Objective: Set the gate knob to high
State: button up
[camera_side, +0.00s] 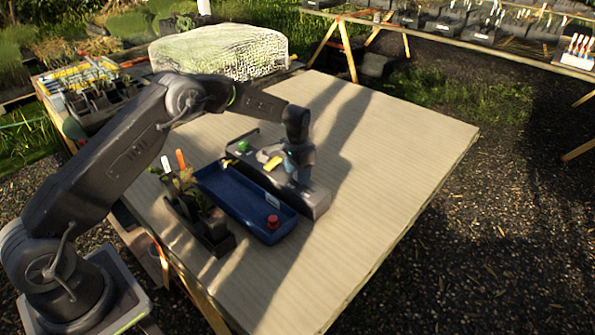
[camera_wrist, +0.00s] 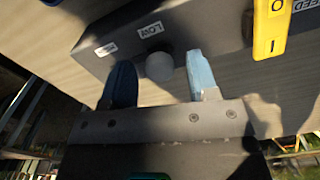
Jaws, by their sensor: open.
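A dark grey control box (camera_side: 313,204) stands on the table, beside a blue tray. In the wrist view, a round grey knob (camera_wrist: 159,66) is on the box face, with a "LOW" label (camera_wrist: 150,30) just above it and a second, unreadable label (camera_wrist: 106,50) to its upper left. My gripper (camera_wrist: 160,72) is open, one finger on each side of the knob in the picture; I cannot tell whether the fingers touch it. My gripper is also over the box in the side view (camera_side: 296,168), where it hides the knob. The knob's setting is not readable.
A yellow switch marked O and I (camera_wrist: 268,30) sits beside the knob, also seen in the side view (camera_side: 273,163). A green button (camera_side: 243,146) is at the box's far end. The blue tray (camera_side: 225,190) holds a red item (camera_side: 273,222). The table's right side (camera_side: 400,170) is clear.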

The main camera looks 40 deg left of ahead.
grip_shut()
dwell(0.4)
jog(key=shift+d, duration=2.8)
jog(key=shift+c, duration=1.4)
grip_release()
jog(key=shift+d, duration=0.1)
jog(key=shift+o, duration=1.4)
jog(key=shift+r, duration=0.1)
notch_tip(320, 180, up, 14)
